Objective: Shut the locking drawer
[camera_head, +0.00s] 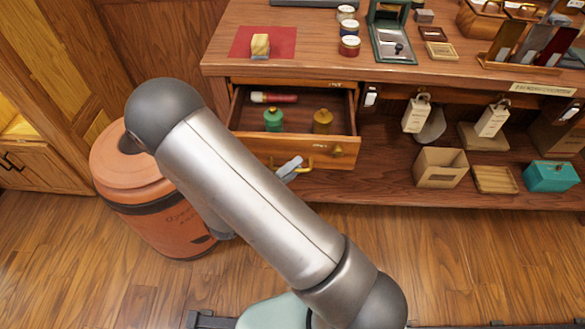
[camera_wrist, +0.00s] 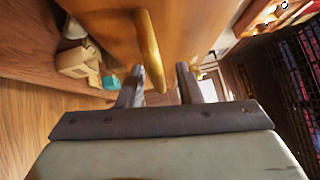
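The drawer (camera_head: 343,150) stands open, pulled out from under the counter top. Inside it lie a green container (camera_head: 273,119), a yellow-brown container (camera_head: 322,120) and a red roll (camera_head: 275,98). Its brass handle (camera_head: 307,167) is on the front panel and also shows in the wrist view (camera_wrist: 149,45). My gripper (camera_head: 290,168) is at the handle, partly hidden behind my arm in the head view. In the wrist view my gripper (camera_wrist: 158,82) is open, with its fingers apart and the near end of the handle between them. I cannot tell whether they touch it.
An orange-brown barrel (camera_head: 150,210) stands left of the drawer, close to my arm. The shelf to the right holds an open box (camera_head: 440,167), a wooden tray (camera_head: 495,179) and a teal box (camera_head: 552,176). The floor in front of the shelf is clear.

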